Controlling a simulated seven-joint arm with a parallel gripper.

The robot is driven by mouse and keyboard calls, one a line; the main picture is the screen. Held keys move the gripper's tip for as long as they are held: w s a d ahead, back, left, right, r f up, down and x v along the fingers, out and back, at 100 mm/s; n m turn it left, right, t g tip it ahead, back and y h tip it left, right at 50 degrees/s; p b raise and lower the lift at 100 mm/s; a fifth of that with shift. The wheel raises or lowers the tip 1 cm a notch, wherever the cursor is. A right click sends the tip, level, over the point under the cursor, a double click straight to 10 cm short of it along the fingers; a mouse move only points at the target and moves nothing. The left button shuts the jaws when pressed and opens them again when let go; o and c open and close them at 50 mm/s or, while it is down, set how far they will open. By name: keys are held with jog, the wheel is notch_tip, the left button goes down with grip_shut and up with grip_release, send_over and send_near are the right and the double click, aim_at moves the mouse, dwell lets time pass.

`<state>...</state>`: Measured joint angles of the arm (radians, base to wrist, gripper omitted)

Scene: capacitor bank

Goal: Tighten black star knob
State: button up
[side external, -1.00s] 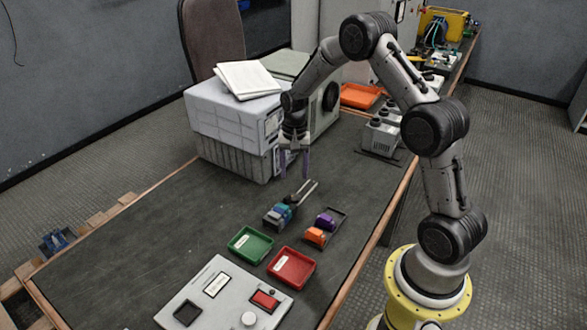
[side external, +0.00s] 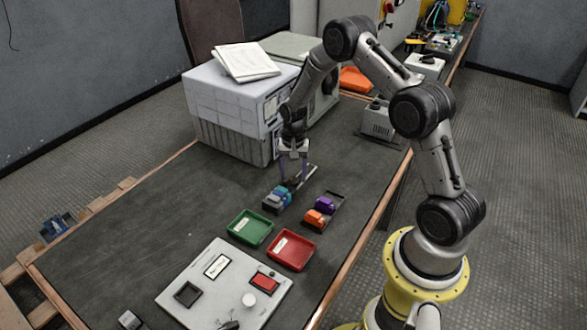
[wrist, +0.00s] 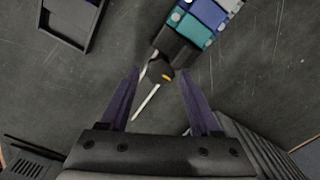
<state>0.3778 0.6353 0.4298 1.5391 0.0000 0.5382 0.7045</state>
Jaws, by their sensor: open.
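The black star knob (wrist: 160,72) has a yellow-orange mark and sits at the end of a rail with coloured blocks. In the wrist view it lies between the tips of my open gripper (wrist: 159,71), with a gap on each side. My fingers are purple and hold nothing. In the side external view my gripper (side external: 293,180) points down at the far end of the block row (side external: 279,198); the knob is too small to make out there. I cannot tell the fingertip height exactly.
A second rail (side external: 322,210) with purple and orange blocks stands to the right. Green (side external: 250,228) and red (side external: 291,250) trays and a control panel (side external: 224,285) lie in front. A large grey cabinet (side external: 240,110) stands behind left.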

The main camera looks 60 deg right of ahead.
jog(key=shift+f, duration=0.25)
dwell(0.4)
grip_shut()
dwell(0.4)
jog(key=shift+m, duration=1.4)
